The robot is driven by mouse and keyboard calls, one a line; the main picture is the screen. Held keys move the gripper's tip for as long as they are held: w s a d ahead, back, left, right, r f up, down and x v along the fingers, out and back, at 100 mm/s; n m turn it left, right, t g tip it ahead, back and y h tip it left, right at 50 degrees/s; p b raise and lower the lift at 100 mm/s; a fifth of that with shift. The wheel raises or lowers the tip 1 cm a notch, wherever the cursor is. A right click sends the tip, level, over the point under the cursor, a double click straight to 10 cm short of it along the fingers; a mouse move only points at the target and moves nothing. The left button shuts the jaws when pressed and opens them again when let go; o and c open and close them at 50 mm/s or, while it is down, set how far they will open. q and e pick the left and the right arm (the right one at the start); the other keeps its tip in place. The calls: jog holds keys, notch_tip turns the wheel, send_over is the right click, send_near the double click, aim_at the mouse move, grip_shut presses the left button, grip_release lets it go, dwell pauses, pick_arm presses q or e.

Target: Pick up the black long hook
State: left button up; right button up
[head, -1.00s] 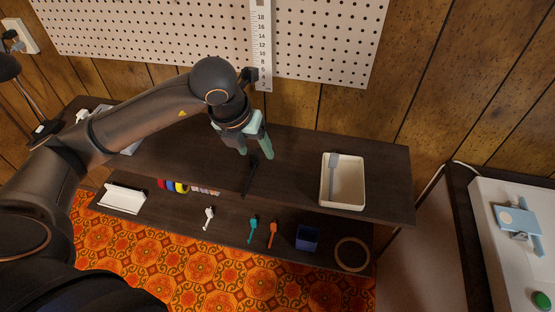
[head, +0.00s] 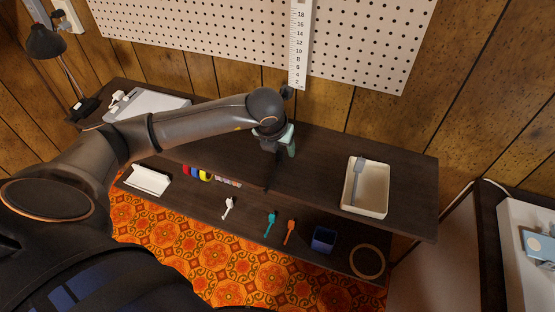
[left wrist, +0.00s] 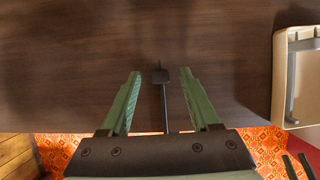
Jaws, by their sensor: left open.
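The black long hook (left wrist: 161,82) lies on the dark wood upper shelf (left wrist: 70,60) in the left wrist view. In the head view the left gripper (head: 280,149) is over the shelf and hides most of the hook. My right gripper is not in view.
A cream tray (head: 377,201) holding a grey tool (head: 358,178) stands right on the shelf. A lower shelf carries white, teal (head: 270,224) and orange (head: 289,232) small tools, a blue box (head: 323,239) and a ring (head: 367,261). A pegboard (head: 230,22) is behind.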

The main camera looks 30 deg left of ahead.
pick_arm(q)
jog(key=shift+w+f, duration=0.2)
jog(key=shift+f, duration=0.35)
grip_shut()
